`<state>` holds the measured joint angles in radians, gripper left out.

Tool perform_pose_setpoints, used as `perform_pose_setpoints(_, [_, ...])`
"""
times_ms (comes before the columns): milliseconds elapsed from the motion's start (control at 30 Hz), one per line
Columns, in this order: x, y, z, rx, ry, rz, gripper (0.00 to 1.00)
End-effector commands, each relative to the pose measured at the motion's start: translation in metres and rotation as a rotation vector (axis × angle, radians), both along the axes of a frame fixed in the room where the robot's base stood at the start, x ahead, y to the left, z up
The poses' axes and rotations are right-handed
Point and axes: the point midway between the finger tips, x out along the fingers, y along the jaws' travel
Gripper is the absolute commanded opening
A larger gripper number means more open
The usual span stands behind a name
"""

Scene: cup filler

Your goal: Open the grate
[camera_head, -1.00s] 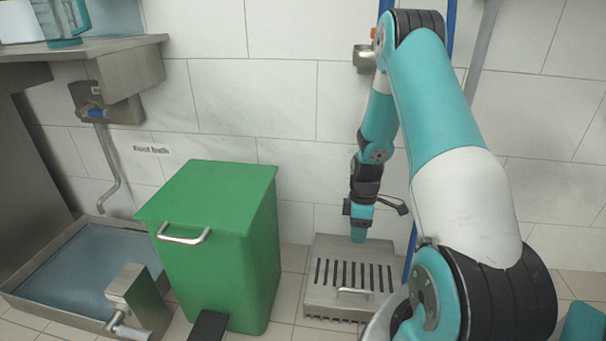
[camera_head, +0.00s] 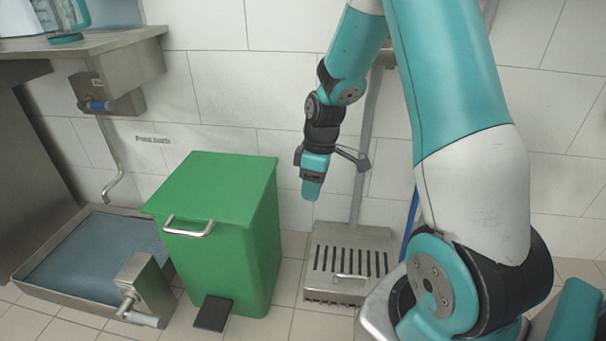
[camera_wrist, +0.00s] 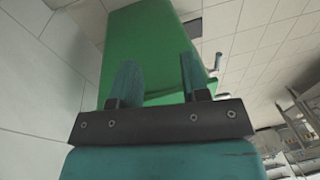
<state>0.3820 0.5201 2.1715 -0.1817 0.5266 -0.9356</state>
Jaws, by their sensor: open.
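The grate (camera_head: 320,258) is a slotted metal cover on a low metal box (camera_head: 318,295) on the floor against the wall. Its bar handle (camera_head: 352,277) lies along its front edge, and the grate looks shut. My gripper (camera_head: 312,194) hangs above and a little left of the grate, apart from it, pointing down. In the wrist view its two teal fingers (camera_wrist: 158,82) are spread with nothing between them. The grate cannot be made out in the wrist view.
A green bin (camera_head: 222,240) with a handle and a black pedal (camera_head: 213,313) stands left of the grate; it also fills the wrist view's upper middle (camera_wrist: 140,35). A water-filled metal basin (camera_head: 30,272) with a valve is further left. A metal pipe (camera_head: 364,170) rises behind the grate.

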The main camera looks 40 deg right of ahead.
Motion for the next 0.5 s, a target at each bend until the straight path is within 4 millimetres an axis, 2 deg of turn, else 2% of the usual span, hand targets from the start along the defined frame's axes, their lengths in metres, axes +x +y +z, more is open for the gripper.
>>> perform_pose_setpoints(33, [0.000, 0.007, 0.010, 0.002, -0.005, 0.002, 0.42])
perform_pose_setpoints(200, [-0.001, 0.022, 0.025, 0.009, -0.010, -0.006, 0.42])
perform_pose_setpoints(500, [-0.002, 0.030, 0.033, 0.014, -0.012, -0.010, 0.42])
